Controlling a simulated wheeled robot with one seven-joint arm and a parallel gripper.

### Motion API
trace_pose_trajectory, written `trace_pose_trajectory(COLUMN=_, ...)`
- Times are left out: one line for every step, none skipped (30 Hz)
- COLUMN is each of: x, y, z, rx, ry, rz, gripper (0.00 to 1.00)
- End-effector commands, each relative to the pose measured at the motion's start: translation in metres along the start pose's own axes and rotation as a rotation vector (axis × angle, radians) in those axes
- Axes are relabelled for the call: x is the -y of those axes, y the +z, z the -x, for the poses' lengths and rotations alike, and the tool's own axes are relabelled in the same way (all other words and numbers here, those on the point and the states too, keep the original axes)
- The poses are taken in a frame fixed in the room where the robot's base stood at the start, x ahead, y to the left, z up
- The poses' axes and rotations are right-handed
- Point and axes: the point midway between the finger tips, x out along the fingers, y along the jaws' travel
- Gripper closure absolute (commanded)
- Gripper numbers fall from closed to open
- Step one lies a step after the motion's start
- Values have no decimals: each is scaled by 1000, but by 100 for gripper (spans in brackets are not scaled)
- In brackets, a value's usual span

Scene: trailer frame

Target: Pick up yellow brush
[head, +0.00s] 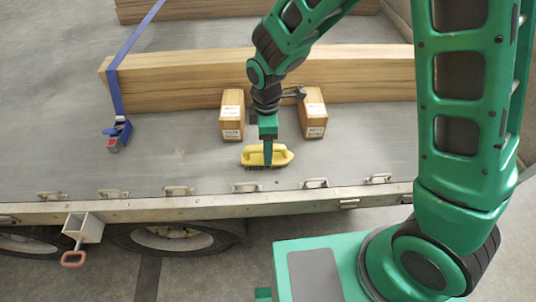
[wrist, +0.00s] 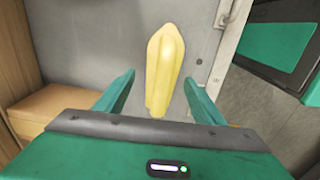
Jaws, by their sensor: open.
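The yellow brush (head: 281,155) lies on the grey trailer bed (head: 190,165) near its front edge. In the head view my gripper (head: 267,160) points down over the brush, and a finger covers part of its middle. In the wrist view the brush (wrist: 164,70) lies lengthwise between and beyond the two green fingers of my gripper (wrist: 158,85). The fingers are spread apart, with a gap on each side of the brush. I cannot tell how far the fingertips are above the bed.
Wooden blocks with labels stand left (head: 232,115) and right (head: 313,113) behind the brush. A long wooden beam (head: 170,82) lies behind them, with a blue strap (head: 112,90) over its left end. Metal rings (head: 316,183) line the bed edge.

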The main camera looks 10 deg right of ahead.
Motion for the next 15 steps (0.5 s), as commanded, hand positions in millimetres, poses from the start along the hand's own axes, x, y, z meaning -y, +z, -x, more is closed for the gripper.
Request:
trace_pose_trajectory(x=1, y=0, z=-4, rx=1, ry=-1, rz=0, gripper=37)
trace_pose_trajectory(x=1, y=0, z=-7, rx=1, ry=-1, rz=0, gripper=37)
trace_pose_trajectory(x=2, y=0, z=-12, rx=2, ry=-3, rz=0, gripper=37)
trace_pose_trajectory(x=3, y=0, z=-17, rx=3, ry=-4, rz=1, gripper=37)
trace_pose_trajectory(x=3, y=-1, z=-22, rx=2, ry=-3, rz=1, gripper=37)
trace_pose_trajectory(x=4, y=-1, z=-28, rx=3, ry=-4, rz=1, gripper=37)
trace_pose_trajectory(x=4, y=-1, z=-32, rx=2, ry=-3, rz=1, gripper=37)
trace_pose_trajectory(x=4, y=-1, z=-36, rx=2, ry=-2, rz=0, gripper=37)
trace_pose_trajectory(x=4, y=-1, z=-40, rx=2, ry=-2, rz=-1, gripper=37)
trace_pose_trajectory(x=3, y=-1, z=-43, rx=2, ry=-2, rz=-1, gripper=37)
trace_pose_trajectory(x=3, y=-1, z=-46, rx=1, ry=-1, rz=-1, gripper=37)
trace_pose_trajectory(x=3, y=-1, z=-48, rx=1, ry=-1, rz=-1, gripper=37)
trace_pose_trajectory(x=3, y=-1, z=-49, rx=1, ry=-1, rz=-1, gripper=37)
trace_pose_trajectory(x=3, y=-1, z=-50, rx=0, ry=-1, rz=-1, gripper=37)
trace_pose_trajectory(x=3, y=-1, z=-50, rx=0, ry=0, rz=-1, gripper=37)
